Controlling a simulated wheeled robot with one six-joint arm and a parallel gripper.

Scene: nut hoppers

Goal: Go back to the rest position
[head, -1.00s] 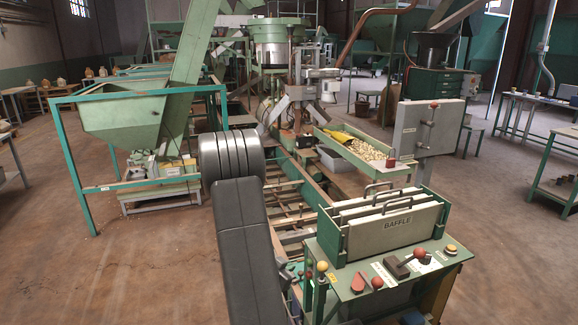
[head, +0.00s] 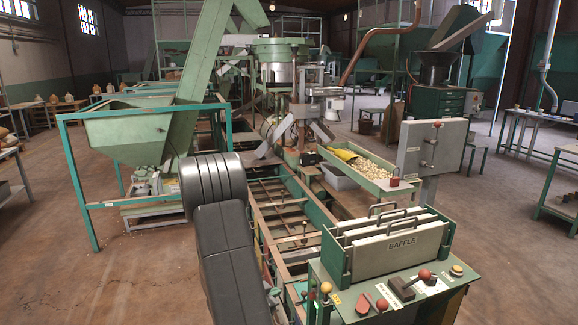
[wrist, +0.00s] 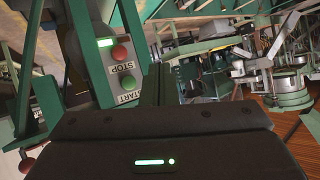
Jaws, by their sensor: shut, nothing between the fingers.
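My gripper (wrist: 157,88) shows in the wrist view as a dark body with a green status light and narrow dark fingers together beyond it. The fingers are shut with nothing seen between them. They appear in front of a green control post with a red STOP button (wrist: 119,53) and a green START button (wrist: 128,83); I cannot tell how far apart they are. In the head view my dark arm stands left of the baffle box (head: 396,245), and my gripper is hidden there.
A green hopper (head: 122,134) in a teal frame stands at left. A control panel (head: 350,298) with knobs and levers is at front right. A tray of nuts (head: 372,172) and a grey cabinet (head: 430,147) stand behind it. Brown floor (head: 120,275) at front left is clear.

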